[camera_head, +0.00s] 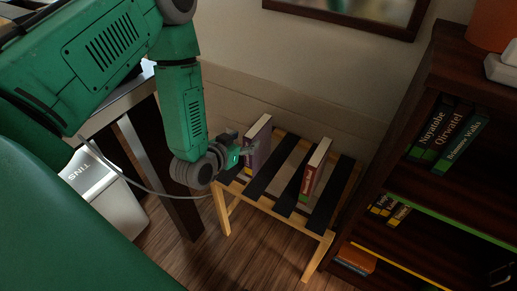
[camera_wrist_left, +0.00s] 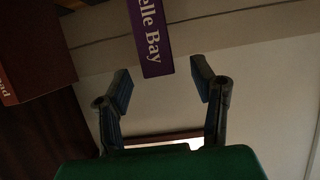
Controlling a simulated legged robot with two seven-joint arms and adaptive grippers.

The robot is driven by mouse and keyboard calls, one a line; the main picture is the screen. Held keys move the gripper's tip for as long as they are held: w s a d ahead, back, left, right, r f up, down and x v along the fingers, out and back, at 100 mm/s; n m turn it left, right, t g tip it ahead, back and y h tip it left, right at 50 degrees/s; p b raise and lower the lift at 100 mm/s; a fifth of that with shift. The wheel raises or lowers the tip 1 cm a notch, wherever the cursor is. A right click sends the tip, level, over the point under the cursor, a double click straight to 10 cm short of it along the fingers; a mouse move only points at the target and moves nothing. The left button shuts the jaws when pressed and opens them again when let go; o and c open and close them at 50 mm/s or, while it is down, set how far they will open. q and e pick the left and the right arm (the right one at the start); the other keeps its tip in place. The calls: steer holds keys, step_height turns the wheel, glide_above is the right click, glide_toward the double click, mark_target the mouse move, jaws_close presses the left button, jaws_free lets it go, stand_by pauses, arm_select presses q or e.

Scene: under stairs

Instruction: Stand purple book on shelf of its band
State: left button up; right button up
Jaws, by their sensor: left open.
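The purple book (camera_head: 260,150) stands upright near the back left of a slatted wooden rack. Its purple spine with white letters, ending "elle Bay", shows at the top of the left wrist view (camera_wrist_left: 151,40). My left gripper (camera_head: 246,152) is at the book's left side, in front of its spine. In the left wrist view its two fingers (camera_wrist_left: 162,84) are spread, with the spine beyond and between them and no visible grip. The dark bookcase (camera_head: 436,60) stands at the right, with a green-edged shelf (camera_head: 450,226) and a yellow-edged shelf (camera_head: 400,265). No purple band shows. My right gripper is out of view.
A red book (camera_head: 316,168) stands on the right part of the rack (camera_head: 283,178). Green books (camera_head: 440,130) and yellow books (camera_head: 390,208) stand in the bookcase, an orange one (camera_head: 356,257) lies low.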

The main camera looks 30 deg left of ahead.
mark_target(258, 131)
arm_select(q)
steer(key=x, duration=0.3)
steer(key=b+x, duration=0.1)
steer(key=x, duration=0.4)
steer(key=shift+w+b, duration=0.15)
steer(key=shift+b, duration=0.2)
steer(key=shift+r, duration=0.15)
jaws_close()
